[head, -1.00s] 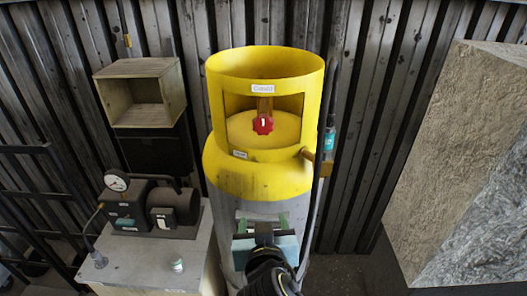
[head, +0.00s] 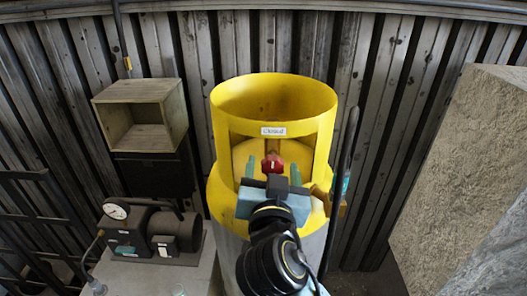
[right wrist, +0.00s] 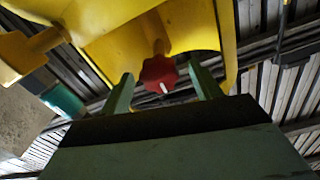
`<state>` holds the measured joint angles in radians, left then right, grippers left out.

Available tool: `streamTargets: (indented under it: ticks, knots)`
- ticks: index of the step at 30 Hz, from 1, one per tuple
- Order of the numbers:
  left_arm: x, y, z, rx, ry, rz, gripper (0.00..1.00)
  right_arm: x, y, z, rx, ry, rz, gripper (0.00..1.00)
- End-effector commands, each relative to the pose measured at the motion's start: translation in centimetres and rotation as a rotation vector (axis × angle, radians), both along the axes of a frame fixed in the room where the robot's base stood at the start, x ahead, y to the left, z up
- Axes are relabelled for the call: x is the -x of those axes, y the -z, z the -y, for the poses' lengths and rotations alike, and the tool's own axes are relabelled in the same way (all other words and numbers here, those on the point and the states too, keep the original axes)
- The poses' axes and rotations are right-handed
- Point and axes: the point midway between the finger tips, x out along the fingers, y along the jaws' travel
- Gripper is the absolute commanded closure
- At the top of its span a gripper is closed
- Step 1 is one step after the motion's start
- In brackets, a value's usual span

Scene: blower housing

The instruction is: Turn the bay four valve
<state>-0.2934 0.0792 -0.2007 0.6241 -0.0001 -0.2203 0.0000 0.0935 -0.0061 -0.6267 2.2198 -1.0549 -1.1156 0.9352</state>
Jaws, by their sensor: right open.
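The red valve knob (head: 273,163) sits inside the opening of the yellow collar (head: 277,97) on top of the tall gas cylinder. A white label on the collar's upper rim seems to read "Closed". My right gripper (head: 273,178) is open in front of the collar opening, just below and in front of the knob. In the right wrist view the red knob (right wrist: 159,73) shows between the two green fingers (right wrist: 159,88), apart from both, with a white mark on its face. The lower cylinder is partly hidden behind my arm. My left gripper is not in view.
A brass fitting (head: 328,200) and a dark hose stand at the collar's right side. A pump with a gauge (head: 117,210) sits on a bench at left, below a wooden box (head: 140,118). A large stone-like block (head: 465,180) stands at right.

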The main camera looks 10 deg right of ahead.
Motion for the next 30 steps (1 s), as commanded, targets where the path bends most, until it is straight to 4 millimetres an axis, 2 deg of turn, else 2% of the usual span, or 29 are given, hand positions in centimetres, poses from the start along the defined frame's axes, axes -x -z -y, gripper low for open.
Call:
streamTargets:
  ticks: [6,15,25,30]
  knots:
    - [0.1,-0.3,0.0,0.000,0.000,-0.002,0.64,-0.6,0.0,0.8,0.001,0.007,-0.001,0.37]
    - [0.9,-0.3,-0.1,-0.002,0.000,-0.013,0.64,-0.6,0.1,0.8,0.001,0.008,-0.002,0.38]
    - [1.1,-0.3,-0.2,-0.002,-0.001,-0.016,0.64,-0.6,0.1,0.8,0.001,0.008,-0.002,0.81]
    - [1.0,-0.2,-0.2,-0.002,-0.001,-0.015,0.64,-0.6,0.1,0.8,0.006,0.008,-0.003,0.81]
